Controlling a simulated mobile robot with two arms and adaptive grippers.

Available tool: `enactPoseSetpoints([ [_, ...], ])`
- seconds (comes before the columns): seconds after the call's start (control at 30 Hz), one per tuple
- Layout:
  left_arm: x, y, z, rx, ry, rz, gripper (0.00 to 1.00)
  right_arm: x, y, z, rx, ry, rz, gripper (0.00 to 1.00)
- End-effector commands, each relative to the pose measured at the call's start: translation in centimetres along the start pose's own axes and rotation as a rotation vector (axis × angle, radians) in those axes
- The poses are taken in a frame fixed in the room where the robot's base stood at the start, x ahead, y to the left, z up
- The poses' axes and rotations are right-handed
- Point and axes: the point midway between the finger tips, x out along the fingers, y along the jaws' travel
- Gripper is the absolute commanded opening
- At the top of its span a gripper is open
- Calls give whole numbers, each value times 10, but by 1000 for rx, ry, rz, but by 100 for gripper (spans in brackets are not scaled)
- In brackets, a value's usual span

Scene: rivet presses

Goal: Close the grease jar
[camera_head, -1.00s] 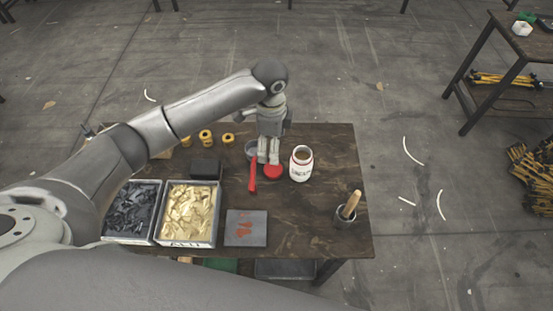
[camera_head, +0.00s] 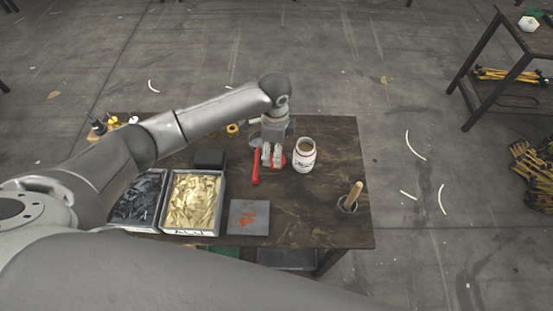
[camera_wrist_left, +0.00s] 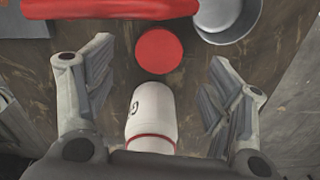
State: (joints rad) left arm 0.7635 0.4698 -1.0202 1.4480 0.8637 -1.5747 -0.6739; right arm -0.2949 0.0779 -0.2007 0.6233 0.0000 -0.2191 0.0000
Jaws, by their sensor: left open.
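The grease jar (camera_head: 304,158) is white with a red band and stands upright and open on the table, brown grease showing at its mouth. Its side shows in the left wrist view (camera_wrist_left: 152,112). The round red lid (camera_wrist_left: 159,51) lies flat on the table beside the jar. In the head view the fingers partly hide it. My left gripper (camera_head: 272,156) points down over the lid, left of the jar. In the left wrist view its fingers (camera_wrist_left: 161,58) are spread wide, with the lid between them and nothing held. My right gripper is not in view.
A red-handled tool (camera_head: 256,166) lies left of the gripper, near a grey metal bowl (camera_wrist_left: 229,14).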

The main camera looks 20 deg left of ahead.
Motion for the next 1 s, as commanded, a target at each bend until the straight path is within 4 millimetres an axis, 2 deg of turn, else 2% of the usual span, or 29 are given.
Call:
enactPoseSetpoints([
  [0.17, 13, 1, 0, -1, -1, 3, 76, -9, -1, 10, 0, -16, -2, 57],
  [0.43, 48, 0, -1, -1, 0, 1, 76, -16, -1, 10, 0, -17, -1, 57],
  [0.83, 52, 0, 0, 0, 0, 0, 76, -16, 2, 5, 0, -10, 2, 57],
  [1.0, 52, 0, 0, 0, 0, 0, 55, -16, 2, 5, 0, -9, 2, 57],
])
